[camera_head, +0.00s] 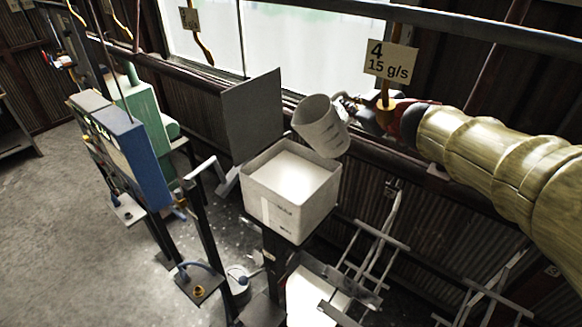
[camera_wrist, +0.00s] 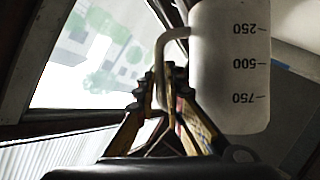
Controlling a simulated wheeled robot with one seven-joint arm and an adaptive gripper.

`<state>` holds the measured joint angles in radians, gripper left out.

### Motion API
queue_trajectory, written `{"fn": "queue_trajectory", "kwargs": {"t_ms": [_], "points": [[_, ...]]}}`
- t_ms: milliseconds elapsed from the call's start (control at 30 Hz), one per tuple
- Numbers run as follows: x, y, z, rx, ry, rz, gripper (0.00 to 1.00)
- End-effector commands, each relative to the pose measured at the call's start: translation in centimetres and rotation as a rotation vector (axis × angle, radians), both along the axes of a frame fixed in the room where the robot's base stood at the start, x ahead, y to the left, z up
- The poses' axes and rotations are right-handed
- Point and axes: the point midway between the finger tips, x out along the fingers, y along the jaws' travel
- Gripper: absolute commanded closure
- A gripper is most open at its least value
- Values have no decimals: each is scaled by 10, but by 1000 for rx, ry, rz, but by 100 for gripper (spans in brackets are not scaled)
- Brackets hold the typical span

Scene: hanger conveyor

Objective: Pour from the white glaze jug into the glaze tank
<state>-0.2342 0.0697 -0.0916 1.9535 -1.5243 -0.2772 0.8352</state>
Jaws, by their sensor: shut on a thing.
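The white glaze jug (camera_head: 322,128) is held in the air, tilted, above the back right rim of the glaze tank. The tank (camera_head: 268,203) is an open white square box with a pale inside. My gripper (camera_head: 352,104) comes in from the right and is shut on the jug's handle. In the wrist view, my gripper (camera_wrist: 168,82) has its fingers around the handle, and the jug (camera_wrist: 225,85) shows upside-down marks 250, 500 and 750. No stream of glaze shows, and the jug's contents are hidden.
A grey upright panel (camera_head: 253,115) stands behind the tank's left side. A tag reading 4, 15 g/s (camera_head: 390,62) hangs from a hook above my arm. A blue panel (camera_head: 135,160) and a green machine (camera_head: 138,108) stand left. A metal frame (camera_head: 375,240) is lower right.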

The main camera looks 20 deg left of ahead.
Motion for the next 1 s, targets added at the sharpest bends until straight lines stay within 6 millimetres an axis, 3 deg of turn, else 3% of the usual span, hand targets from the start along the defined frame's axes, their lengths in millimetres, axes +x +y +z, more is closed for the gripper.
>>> {"fn": "queue_trajectory", "kwargs": {"t_ms": [233,633,1000], "points": [[0,0,-2,25,20,1,100],[-1,1,-40,296,269,-1,100],[-1,2,-44,325,294,0,100]]}}
